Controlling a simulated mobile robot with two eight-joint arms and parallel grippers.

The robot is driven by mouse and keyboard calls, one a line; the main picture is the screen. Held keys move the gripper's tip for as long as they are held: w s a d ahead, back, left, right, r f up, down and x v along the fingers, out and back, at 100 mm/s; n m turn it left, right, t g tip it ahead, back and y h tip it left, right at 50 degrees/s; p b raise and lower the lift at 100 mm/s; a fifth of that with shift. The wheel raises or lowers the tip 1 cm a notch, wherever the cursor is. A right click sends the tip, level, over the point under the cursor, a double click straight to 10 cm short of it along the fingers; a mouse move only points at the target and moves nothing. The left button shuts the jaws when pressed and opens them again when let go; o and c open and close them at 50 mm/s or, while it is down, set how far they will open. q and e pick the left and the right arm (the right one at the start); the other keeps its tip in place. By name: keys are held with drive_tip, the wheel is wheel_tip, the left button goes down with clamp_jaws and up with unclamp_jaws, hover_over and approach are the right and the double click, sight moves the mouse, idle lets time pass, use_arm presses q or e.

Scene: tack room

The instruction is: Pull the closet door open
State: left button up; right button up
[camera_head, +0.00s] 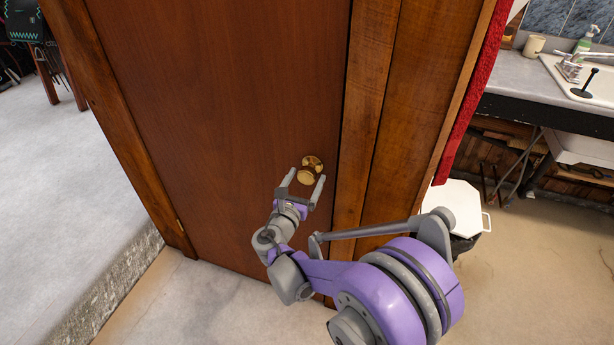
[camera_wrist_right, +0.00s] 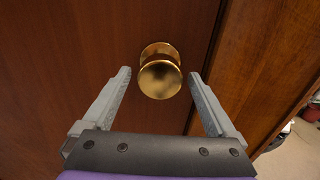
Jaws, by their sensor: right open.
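The closet door (camera_head: 225,110) is a reddish-brown wooden panel, shut in its frame (camera_head: 365,110). A round brass knob (camera_head: 310,169) sits near the door's right edge. My right gripper (camera_head: 305,180) is open in front of the knob, its two fingers pointing at the door. In the right wrist view the knob (camera_wrist_right: 160,72) shows between and just beyond the fingertips (camera_wrist_right: 160,74), with a gap on each side. The fingers do not visibly touch it. My left gripper is in neither view.
A grey counter (camera_head: 520,75) with a white sink (camera_head: 590,80) stands at the right. A white-lidded bin (camera_head: 456,205) is on the floor below it. A raised grey floor (camera_head: 50,200) with a stone edge lies left of the door. The floor in front of the door is clear.

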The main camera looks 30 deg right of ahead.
drive_tip(key=shift+w+d, duration=0.45)
drive_tip(key=shift+d, duration=0.1)
clamp_jaws()
